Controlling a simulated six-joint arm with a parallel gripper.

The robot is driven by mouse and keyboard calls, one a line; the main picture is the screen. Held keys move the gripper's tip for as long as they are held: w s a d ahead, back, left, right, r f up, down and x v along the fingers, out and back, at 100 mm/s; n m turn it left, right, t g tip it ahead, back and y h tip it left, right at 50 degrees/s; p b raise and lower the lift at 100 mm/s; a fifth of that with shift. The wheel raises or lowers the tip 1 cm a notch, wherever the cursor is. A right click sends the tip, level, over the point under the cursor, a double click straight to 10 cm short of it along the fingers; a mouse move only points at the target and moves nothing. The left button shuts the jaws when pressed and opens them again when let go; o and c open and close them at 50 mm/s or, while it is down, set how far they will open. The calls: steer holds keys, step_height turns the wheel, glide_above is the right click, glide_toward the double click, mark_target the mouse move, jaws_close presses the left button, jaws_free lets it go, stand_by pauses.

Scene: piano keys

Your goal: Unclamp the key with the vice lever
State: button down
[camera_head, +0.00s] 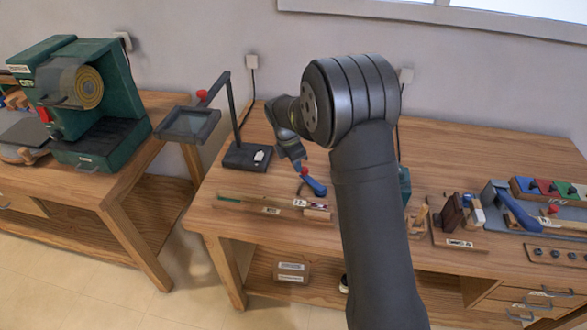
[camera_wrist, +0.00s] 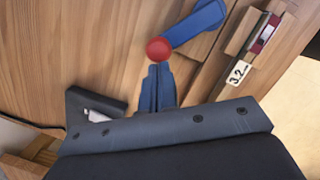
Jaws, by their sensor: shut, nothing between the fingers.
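A blue lever (camera_head: 315,186) with a red ball knob (camera_head: 304,171) is on the wooden bench. I take it to be the vice lever. My gripper (camera_head: 298,164) points down just beside the knob. In the wrist view the lever (camera_wrist: 196,22) runs to the upper right from its red knob (camera_wrist: 158,50). There my gripper (camera_wrist: 158,70) is shut and empty, its blue tips right at the knob; I cannot tell if they touch. A long wooden piece (camera_head: 262,205), perhaps the key, lies in front of the lever, with a "3.2" tag (camera_wrist: 238,73) near its right end.
A magnifier stand (camera_head: 246,157) is left of the gripper; its base (camera_wrist: 98,105) also shows in the wrist view. My arm hides part of the bench. A green machine (camera_head: 75,100) stands on the left bench.

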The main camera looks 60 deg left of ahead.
steer(key=w+m, duration=0.2)
steer(key=m, duration=0.1)
steer(key=shift+w+a+f+h, duration=0.1)
steer(key=shift+w+a+h, duration=0.05)
steer(key=shift+a+h, duration=0.15)
steer(key=w+m, duration=0.2)
steer(key=shift+m+g+h, duration=0.3)
steer(key=shift+w+d+m, duration=0.2)
steer(key=shift+w+m, duration=0.8)
steer(key=shift+m, duration=0.2)
steer(key=shift+w+d, duration=0.2)
steer(key=shift+w, duration=0.2)
steer(key=shift+s+a, duration=0.15)
steer(key=shift+a, duration=0.15)
steer(key=s+a+v, duration=0.1)
steer(key=a+v, duration=0.1)
steer(key=v, duration=1)
steer(key=shift+a, duration=0.25)
